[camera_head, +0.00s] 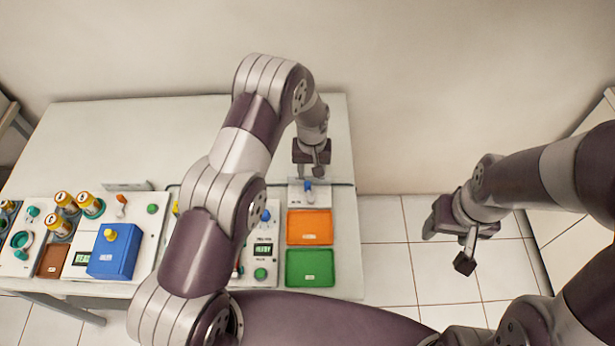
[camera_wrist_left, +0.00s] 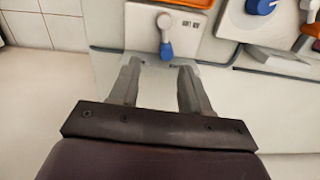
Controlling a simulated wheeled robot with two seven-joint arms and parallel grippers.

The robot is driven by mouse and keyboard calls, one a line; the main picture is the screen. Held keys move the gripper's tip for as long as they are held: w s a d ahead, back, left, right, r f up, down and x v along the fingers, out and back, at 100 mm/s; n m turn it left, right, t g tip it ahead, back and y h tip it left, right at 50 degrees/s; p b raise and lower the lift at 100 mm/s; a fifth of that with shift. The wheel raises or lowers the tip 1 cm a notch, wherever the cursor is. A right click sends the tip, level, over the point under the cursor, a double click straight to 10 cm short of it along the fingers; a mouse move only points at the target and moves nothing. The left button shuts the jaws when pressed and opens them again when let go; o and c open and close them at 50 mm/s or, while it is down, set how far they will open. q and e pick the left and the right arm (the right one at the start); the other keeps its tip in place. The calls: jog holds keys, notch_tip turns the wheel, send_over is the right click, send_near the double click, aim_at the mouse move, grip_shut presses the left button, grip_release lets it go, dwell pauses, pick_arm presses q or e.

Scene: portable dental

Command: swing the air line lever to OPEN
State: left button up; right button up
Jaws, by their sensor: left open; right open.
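The air line lever (camera_head: 308,185) is a small lever with a blue handle on a pale plate near the table's right end. In the left wrist view the blue-ended lever (camera_wrist_left: 166,48) hangs from a round grey pivot, with its blue end toward my fingers. My left gripper (camera_head: 309,174) is just behind the lever in the head view. In the left wrist view its two fingers (camera_wrist_left: 158,85) are apart and empty, with the lever tip just beyond and between them; contact cannot be told. My right gripper (camera_head: 449,248) is open and empty over the floor at right.
An orange tray (camera_head: 309,239) and a green tray (camera_head: 309,281) lie in front of the lever plate. Panels with knobs, a blue box (camera_head: 115,263) and several amber bottles stand to the left. The table's back part (camera_head: 130,140) is clear.

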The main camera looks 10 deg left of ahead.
aim_at(308, 183)
pick_arm(q)
jog(key=f, duration=0.1)
jog(key=a+f, duration=0.1)
jog(key=f, duration=0.1)
jog(key=f+p, duration=0.1)
jog(key=shift+a+f, duration=0.3)
jog(key=shift+f, duration=0.45)
jog(key=shift+d+f, duration=0.3)
jog(key=shift+d, duration=0.1)
jog(key=shift+a, duration=0.1)
pick_arm(e)
jog(key=shift+a+r, duration=0.3)
jog(key=shift+r, duration=0.2)
jog(key=shift+a+r, duration=0.25)
jog(key=shift+r, duration=0.2)
